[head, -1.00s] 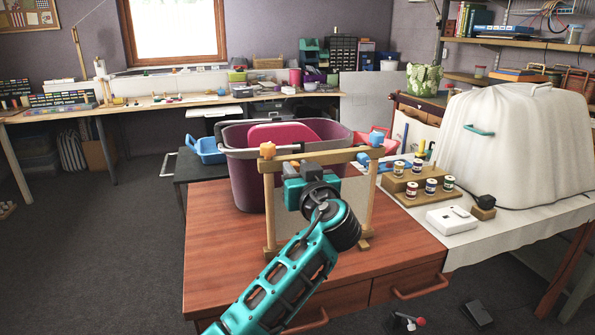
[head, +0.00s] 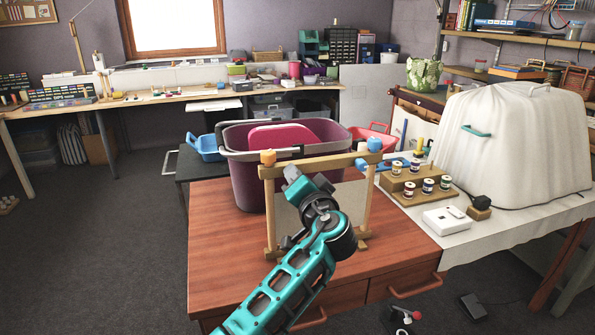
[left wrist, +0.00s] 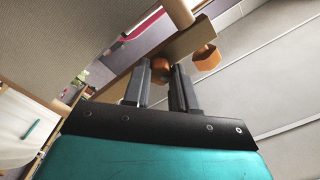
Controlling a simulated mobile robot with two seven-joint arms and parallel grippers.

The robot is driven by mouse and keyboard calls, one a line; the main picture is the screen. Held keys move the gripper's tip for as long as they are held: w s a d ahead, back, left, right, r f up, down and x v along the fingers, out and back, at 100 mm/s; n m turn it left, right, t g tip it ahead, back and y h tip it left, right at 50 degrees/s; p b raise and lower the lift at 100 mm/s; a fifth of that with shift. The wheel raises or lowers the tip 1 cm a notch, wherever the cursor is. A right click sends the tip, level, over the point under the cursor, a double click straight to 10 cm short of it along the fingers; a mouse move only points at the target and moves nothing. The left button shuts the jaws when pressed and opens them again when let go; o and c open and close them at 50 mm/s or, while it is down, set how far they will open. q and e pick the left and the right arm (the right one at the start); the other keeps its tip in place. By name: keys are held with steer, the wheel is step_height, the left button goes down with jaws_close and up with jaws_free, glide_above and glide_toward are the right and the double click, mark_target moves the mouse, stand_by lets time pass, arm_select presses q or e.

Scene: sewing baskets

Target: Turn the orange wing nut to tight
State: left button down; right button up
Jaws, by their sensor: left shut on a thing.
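A wooden frame (head: 315,166) stands upright on the reddish desk, with an orange knob (head: 267,157) on the left of its crossbar and a blue one (head: 375,145) on the right. My left gripper (head: 291,172) is in front of the crossbar, right of the orange knob, its jaws tilted up-left. In the left wrist view, its two fingers (left wrist: 166,73) are shut on a rounded orange part, which I take as the orange wing nut (left wrist: 161,68), at the crossbar. The orange knob (left wrist: 207,58) shows just right of the fingers. The gripped part is hidden in the head view.
A purple tub (head: 240,180) stands close behind the frame. Thread spools (head: 428,186) on a wooden stand and a white box (head: 447,219) lie on the right-hand table by a white-covered shape (head: 520,150). The desk's front left (head: 225,255) is clear.

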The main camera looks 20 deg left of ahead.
arm_select(q)
steer(key=shift+f+m+p, duration=0.2)
steer(key=shift+m+p, duration=3.65)
steer(key=shift+m, duration=9.25)
steer(key=shift+a, duration=0.1)
